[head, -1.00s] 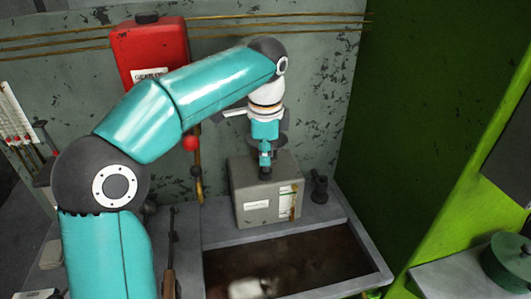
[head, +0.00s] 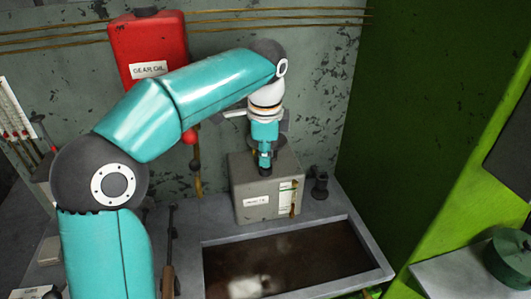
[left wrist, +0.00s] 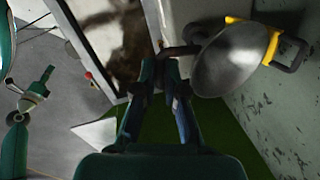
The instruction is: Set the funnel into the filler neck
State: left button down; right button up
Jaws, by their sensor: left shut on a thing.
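My left gripper (head: 265,165) points down just above the top of a grey box-shaped tank (head: 254,208). In the left wrist view its fingers (left wrist: 166,68) are shut on the bent handle of a grey metal funnel (left wrist: 228,62). The funnel's round bowl lies to the right of the fingertips. In the head view the funnel is mostly hidden by the gripper and wrist. I cannot make out the filler neck, or whether the spout touches it. Part of my right arm shows at the left of the left wrist view; its gripper (left wrist: 40,80) is too small to read.
A red gear oil container (head: 150,45) hangs on the wall at upper left. A small black object (head: 319,186) stands right of the tank. A dark, dirty tray (head: 381,276) lies in front. A yellow and black part (left wrist: 272,45) shows behind the funnel.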

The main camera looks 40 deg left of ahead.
pick_arm(q)
jog(key=shift+f+b, duration=0.6)
jog(key=shift+f, duration=0.4)
jog(key=c, duration=1.2)
grip_release()
jog(key=r, duration=0.4)
jog(key=s+d+r, duration=0.1)
jog(key=r, duration=0.6)
jog(key=shift+s+d+r, duration=0.15)
jog(key=shift+s+r, duration=0.2)
